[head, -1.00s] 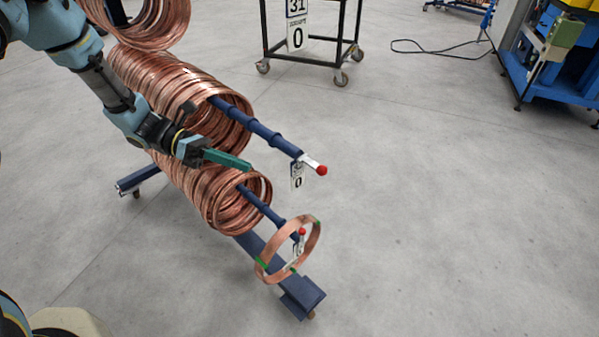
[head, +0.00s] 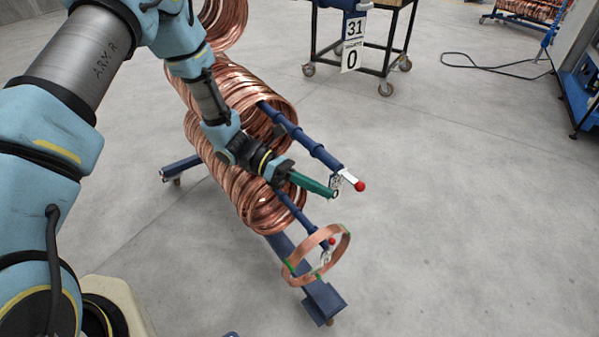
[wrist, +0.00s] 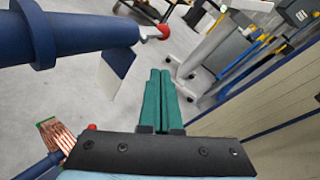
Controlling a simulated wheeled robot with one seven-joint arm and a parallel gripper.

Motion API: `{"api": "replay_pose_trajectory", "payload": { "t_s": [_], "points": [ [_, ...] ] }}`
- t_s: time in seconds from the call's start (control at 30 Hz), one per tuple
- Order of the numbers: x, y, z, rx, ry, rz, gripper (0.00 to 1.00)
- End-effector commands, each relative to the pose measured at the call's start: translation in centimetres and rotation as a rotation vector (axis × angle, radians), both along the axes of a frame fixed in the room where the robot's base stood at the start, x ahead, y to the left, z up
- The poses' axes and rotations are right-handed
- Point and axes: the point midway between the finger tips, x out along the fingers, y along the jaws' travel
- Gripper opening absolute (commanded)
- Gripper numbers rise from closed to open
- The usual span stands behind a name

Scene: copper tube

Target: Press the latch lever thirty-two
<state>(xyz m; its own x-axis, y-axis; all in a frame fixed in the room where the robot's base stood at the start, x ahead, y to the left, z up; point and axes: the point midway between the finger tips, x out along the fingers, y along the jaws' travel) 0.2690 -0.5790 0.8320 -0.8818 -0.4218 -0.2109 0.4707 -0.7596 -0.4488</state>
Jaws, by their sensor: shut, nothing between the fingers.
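A blue rack carries copper coils on two blue bars. The upper bar (head: 310,145) ends in a white latch lever with a red ball tip (head: 360,186); the wrist view shows this lever (wrist: 152,30) at upper middle. A small tag hangs beneath it, its number unreadable here. The lower bar's lever (head: 330,247), also red-tipped, sits inside a single copper ring. I cannot read which lever is thirty-two. My gripper (head: 334,192) has teal fingers, shut and empty, also in the wrist view (wrist: 160,75). In the head view its tip overlaps the tag, just left of and slightly below the upper lever.
The copper ring (head: 288,272) with green bands hangs around the lower bar's end. Copper coils (head: 255,95) fill the bars behind my gripper.

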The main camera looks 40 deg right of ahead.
Motion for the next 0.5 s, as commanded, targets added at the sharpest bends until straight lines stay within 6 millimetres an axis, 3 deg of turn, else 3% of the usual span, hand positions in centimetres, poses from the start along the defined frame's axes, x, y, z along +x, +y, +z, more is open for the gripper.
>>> {"api": "replay_pose_trajectory", "payload": {
  "t_s": [0.2,0.5],
  "points": [
    [-2.0,-1.9,1.5,0.001,-0.001,-0.002,0.0],
    [-2.7,-2.7,1.7,0.001,0.0,0.001,0.0]
  ]
}}
